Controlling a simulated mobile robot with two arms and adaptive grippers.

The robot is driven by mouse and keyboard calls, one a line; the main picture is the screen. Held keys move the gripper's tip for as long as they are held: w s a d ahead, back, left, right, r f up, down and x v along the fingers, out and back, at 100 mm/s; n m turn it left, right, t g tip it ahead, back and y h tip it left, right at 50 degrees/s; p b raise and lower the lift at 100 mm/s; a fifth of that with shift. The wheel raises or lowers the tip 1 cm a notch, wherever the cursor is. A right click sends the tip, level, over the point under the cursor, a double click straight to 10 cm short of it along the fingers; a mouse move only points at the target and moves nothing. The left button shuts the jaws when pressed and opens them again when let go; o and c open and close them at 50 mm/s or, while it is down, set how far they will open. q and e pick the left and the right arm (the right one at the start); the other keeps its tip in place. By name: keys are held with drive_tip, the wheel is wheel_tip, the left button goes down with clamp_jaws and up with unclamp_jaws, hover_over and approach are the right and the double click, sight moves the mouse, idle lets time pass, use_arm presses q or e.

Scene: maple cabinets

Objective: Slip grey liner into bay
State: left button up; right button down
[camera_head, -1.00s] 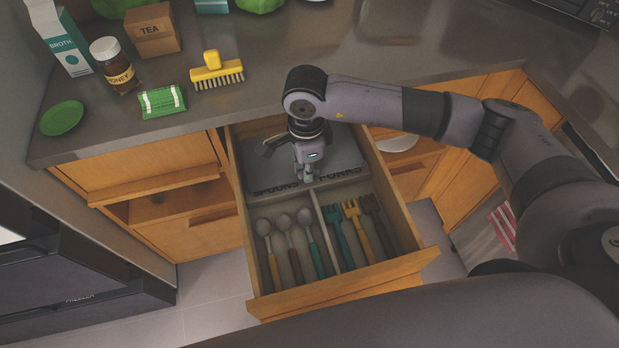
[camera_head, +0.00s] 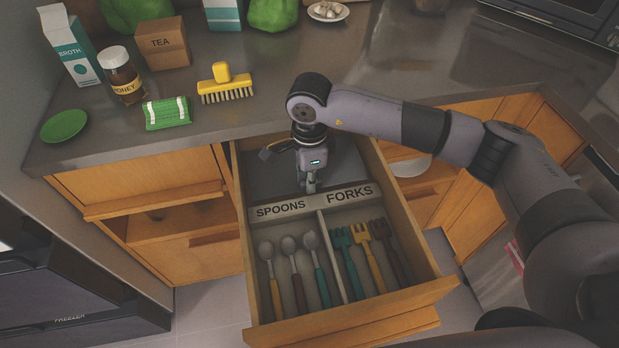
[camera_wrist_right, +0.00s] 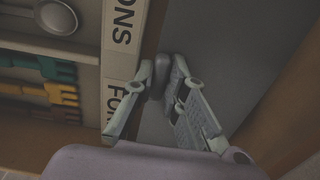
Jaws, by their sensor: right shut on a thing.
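The grey liner (camera_head: 268,180) is a dark flat sheet in the rear bay of the open drawer (camera_head: 400,225), behind the divider with the SPOONS and FORKS labels (camera_head: 281,211). Its front edge lies close behind this divider. I cannot tell if it rests flat on the bay floor. My right gripper (camera_head: 310,187) points down at the liner's front edge and is shut on it. In the right wrist view the fingertips (camera_wrist_right: 165,80) are together beside the label strip, with the liner (camera_wrist_right: 225,45) spreading to the right. My arm hides part of the liner's back. My left gripper is not in view.
Spoons (camera_head: 294,270) and forks (camera_head: 372,250) lie in the two front compartments. On the counter stand a broth carton (camera_head: 70,45), honey jar (camera_head: 124,78), tea box (camera_head: 163,43), yellow brush (camera_head: 224,85), green cloth (camera_head: 166,113) and green dish (camera_head: 65,125).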

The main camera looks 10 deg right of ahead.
drive_tip(key=c, duration=1.5)
unclamp_jaws()
drive_tip(key=shift+c, duration=0.2)
